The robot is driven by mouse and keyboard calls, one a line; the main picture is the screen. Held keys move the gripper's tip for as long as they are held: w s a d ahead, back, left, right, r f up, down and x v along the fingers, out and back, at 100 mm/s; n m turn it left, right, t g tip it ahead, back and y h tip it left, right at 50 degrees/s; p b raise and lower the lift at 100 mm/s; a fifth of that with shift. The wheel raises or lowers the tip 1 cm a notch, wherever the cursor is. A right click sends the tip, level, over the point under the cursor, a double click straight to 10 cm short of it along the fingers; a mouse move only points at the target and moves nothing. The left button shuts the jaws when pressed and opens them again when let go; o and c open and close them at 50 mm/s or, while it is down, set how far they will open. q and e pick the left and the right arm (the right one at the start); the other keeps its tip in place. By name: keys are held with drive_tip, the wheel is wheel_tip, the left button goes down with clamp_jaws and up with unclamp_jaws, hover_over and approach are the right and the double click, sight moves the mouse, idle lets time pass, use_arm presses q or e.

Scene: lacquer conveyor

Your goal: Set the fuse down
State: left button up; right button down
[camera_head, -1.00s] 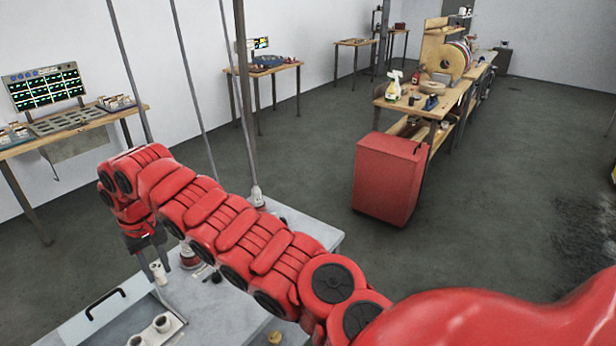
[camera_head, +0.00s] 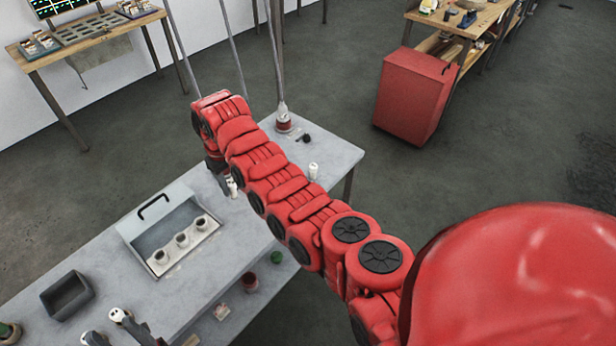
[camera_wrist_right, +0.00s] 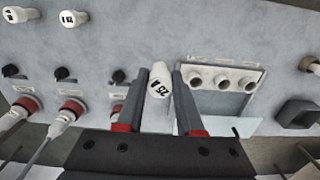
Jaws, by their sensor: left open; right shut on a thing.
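My right gripper (camera_head: 222,172) reaches over the far part of the bench, partly hidden behind its own arm. In the right wrist view its two dark fingers (camera_wrist_right: 160,95) are shut on a white fuse (camera_wrist_right: 158,84) marked 25 A. The fuse also shows below the gripper in the head view (camera_head: 233,188); I cannot tell if it touches the bench. The fuse box (camera_head: 127,230) with three pale round holders (camera_head: 183,240) is beside it. My left gripper (camera_head: 112,325) seems to be the dark fingers at the bottom left edge, open, mostly cut off, with a small white end by them.
The grey bench (camera_head: 80,255) carries a dark open tray (camera_head: 68,293). Another white fuse (camera_head: 313,170) stands near its right end. Red sockets (camera_wrist_right: 72,108) with cables and black knobs (camera_wrist_right: 62,73) line the far side. A red cabinet (camera_head: 412,95) stands on the floor beyond.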

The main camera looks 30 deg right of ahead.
drive_tip(key=s+d+f+n+p, duration=0.3)
drive_tip(key=s+f+n+p, duration=0.15)
drive_tip(key=s, duration=0.45)
drive_tip(key=s+d+f+n+p, duration=0.3)
drive_tip(key=s+f+n+p, duration=0.15)
drive_tip(key=s, duration=0.45)
drive_tip(key=w+b, duration=0.2)
drive_tip(key=w, duration=0.2)
drive_tip(key=w+b, duration=0.2)
drive_tip(key=w, duration=0.2)
drive_tip(key=shift+d+f+b, duration=0.15)
drive_tip(key=shift+d+b, duration=0.05)
drive_tip(key=shift+b, duration=0.2)
drive_tip(key=w+b, duration=0.4)
drive_tip(key=b, duration=0.1)
drive_tip(key=shift+w+d+f, duration=0.25)
drive_tip(key=shift+d+f, duration=0.1)
drive_tip(key=shift+d, duration=0.05)
drive_tip(key=shift+w+d+r+b, duration=0.1)
drive_tip(key=shift+w+r+b, duration=0.1)
drive_tip(key=shift+w, duration=0.3)
drive_tip(key=shift+w+r+b, duration=0.1)
drive_tip(key=shift+w+r, duration=0.05)
drive_tip(key=shift+w, duration=0.6)
drive_tip(key=shift+w+d, duration=0.15)
drive_tip(key=shift+w, duration=0.15)
